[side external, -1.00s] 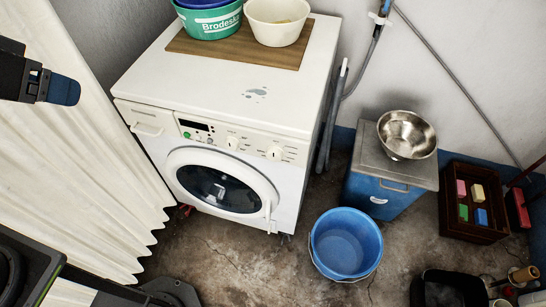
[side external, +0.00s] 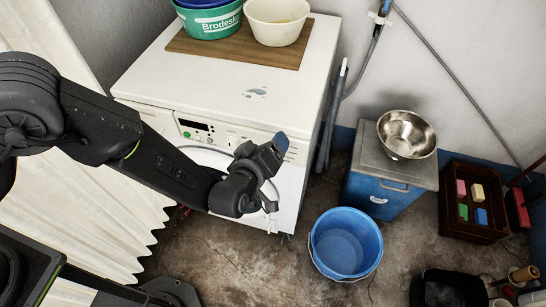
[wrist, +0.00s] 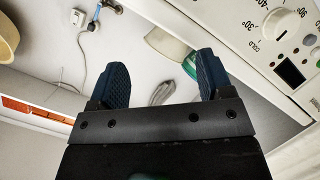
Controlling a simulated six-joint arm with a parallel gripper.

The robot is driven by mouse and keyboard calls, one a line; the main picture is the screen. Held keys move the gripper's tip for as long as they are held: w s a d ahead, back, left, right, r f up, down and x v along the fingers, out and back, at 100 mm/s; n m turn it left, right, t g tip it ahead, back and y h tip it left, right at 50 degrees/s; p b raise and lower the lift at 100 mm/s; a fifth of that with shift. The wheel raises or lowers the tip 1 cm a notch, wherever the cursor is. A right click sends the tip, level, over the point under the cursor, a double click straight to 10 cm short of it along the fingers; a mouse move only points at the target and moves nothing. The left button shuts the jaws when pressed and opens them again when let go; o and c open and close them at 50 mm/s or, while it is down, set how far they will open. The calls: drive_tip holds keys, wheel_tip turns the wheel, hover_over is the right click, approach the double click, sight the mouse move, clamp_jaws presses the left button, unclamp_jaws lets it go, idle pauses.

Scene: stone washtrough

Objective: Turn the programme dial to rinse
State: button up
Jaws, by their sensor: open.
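The white washing machine (side external: 230,75) has its control panel along the top of its front. My gripper (side external: 281,143) is open and empty in front of the panel's right part in the side view, hiding the right-hand dial there. I cannot tell whether it touches the panel. The wrist view shows the two dark blue fingers (wrist: 160,82) spread apart with nothing between them. A white dial (wrist: 285,24) marked COLD and with temperature numbers lies to their right, beside a dark display (wrist: 290,72). The programme dial and its rinse mark are not seen in the wrist view.
A wooden board with a green tub (side external: 212,20) and a cream bowl (side external: 277,20) is on the machine. A blue bucket (side external: 345,243) stands on the floor at right, near a blue cabinet (side external: 378,190) bearing a steel bowl (side external: 407,134). A white curtain hangs at left.

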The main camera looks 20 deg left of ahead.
drive_tip(key=s+f+t+y, duration=0.25)
drive_tip(key=s+f, duration=0.55)
drive_tip(key=f, duration=0.4)
drive_tip(key=w, duration=1.3)
drive_tip(key=shift+w+a+t+h, duration=0.15)
drive_tip(key=shift+w+t+h, duration=0.05)
drive_tip(key=shift+t+h, duration=0.25)
drive_tip(key=shift+c, duration=0.2)
drive_tip(key=c, duration=0.9)
